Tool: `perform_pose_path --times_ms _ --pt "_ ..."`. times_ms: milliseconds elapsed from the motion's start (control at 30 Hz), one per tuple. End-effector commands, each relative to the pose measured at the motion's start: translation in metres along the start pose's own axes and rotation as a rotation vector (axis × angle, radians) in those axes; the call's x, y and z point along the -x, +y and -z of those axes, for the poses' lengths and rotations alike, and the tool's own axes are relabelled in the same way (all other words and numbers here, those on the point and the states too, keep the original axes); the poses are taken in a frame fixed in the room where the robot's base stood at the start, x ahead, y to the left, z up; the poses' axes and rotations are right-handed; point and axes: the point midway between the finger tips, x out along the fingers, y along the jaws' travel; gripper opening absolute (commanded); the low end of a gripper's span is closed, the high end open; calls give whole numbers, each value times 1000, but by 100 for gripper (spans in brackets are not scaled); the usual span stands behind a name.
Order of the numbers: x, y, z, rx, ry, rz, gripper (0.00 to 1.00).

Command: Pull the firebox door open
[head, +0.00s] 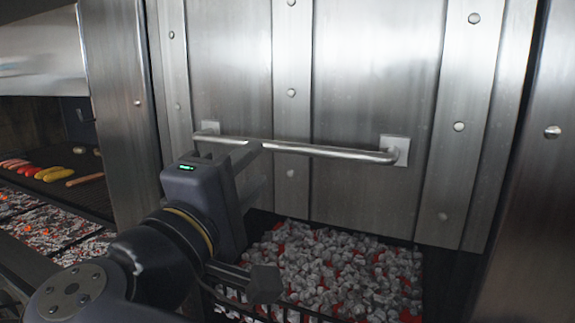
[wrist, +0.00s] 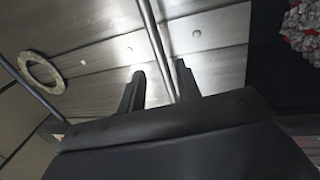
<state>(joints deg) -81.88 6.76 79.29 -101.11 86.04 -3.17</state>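The firebox door (head: 360,70) is a tall riveted steel panel in the head view. A horizontal bar handle (head: 330,151) crosses it on two square mounts. My gripper (head: 258,165) is at the left half of the handle, one finger at bar height and the other below it. The fingers look open around the bar. The door's lower edge is above a bed of coals, partly hidden by my arm.
Grey and red coals (head: 330,270) lie in a dark basket below the door. At left, a grill grate (head: 80,195) holds sausages and other food above glowing embers (head: 50,230). Steel posts stand on both sides. A pale ring (wrist: 41,72) shows in the wrist view.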

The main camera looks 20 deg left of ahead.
Motion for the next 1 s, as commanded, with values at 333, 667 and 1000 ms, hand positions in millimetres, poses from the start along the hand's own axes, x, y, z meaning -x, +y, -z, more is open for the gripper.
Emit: perform_pose_path --times_ms 333,667,1000 --pt "34 0 0 -1 1 0 33" --pt "34 1 0 0 -1 0 33" --pt "2 3 -1 2 -6 0 33"
